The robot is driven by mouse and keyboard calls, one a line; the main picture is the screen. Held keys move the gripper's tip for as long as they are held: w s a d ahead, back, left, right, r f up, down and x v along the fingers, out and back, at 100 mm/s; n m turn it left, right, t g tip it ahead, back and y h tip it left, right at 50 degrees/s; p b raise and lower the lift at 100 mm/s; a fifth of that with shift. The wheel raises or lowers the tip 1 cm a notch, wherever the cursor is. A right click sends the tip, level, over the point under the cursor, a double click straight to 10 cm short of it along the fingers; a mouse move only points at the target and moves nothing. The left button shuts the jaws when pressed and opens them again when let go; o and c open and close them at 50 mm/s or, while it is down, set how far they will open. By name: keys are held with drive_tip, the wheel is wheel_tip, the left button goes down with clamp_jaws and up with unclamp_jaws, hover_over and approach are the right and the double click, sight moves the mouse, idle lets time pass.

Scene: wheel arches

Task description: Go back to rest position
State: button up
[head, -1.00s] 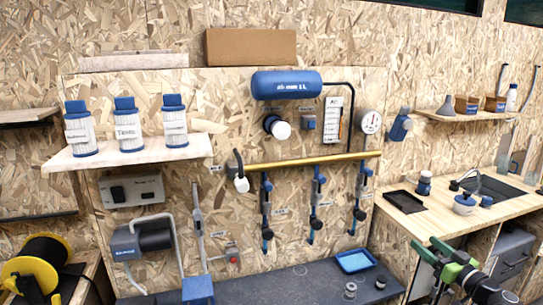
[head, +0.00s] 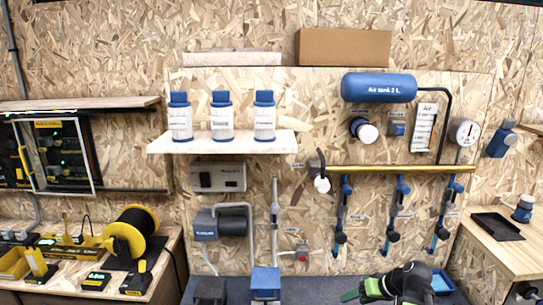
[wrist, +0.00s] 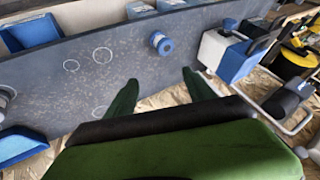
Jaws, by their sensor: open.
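My gripper (head: 366,291) shows low in the head view, with green fingers pointing left and a black wrist behind them. It is near the bottom edge, in front of the wall panel. In the wrist view my gripper (wrist: 160,92) has its two green fingers spread apart with nothing between them. The fingers are above a dark grey bench (wrist: 105,75) marked with pale rings. A small blue-and-grey cylinder (wrist: 160,43) stands on the bench beyond the fingertips, apart from them.
A blue tray (head: 441,281) lies behind my wrist at right. A wooden counter (head: 510,250) holds a black tray (head: 497,226). A yellow cable reel (head: 131,229) stands on the left counter. Blue-capped bottles (head: 222,122) stand on a shelf above a blue box (head: 265,282).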

drive_tip(key=s+a+f+g+h, duration=0.1)
drive_tip(key=a+f+g+h, duration=0.15)
drive_tip(key=a, duration=0.55)
drive_tip(key=s+a+f+g+h, duration=0.2)
drive_tip(key=a+f+h, duration=0.1)
drive_tip(key=a, duration=0.5)
wheel_tip(320, 180, down, 10)
drive_tip(key=s+d+b, duration=0.1)
drive_tip(key=s+b, duration=0.1)
drive_tip(key=b, duration=0.9)
wheel_tip(320, 180, up, 19)
drive_tip(key=p, duration=1.9)
drive_tip(key=shift+r+g+p, duration=0.15)
drive_tip(key=shift+g+p, duration=0.15)
drive_tip(key=shift+g, duration=0.15)
drive_tip(key=shift+y, duration=0.25)
drive_tip(key=shift+c, duration=0.4)
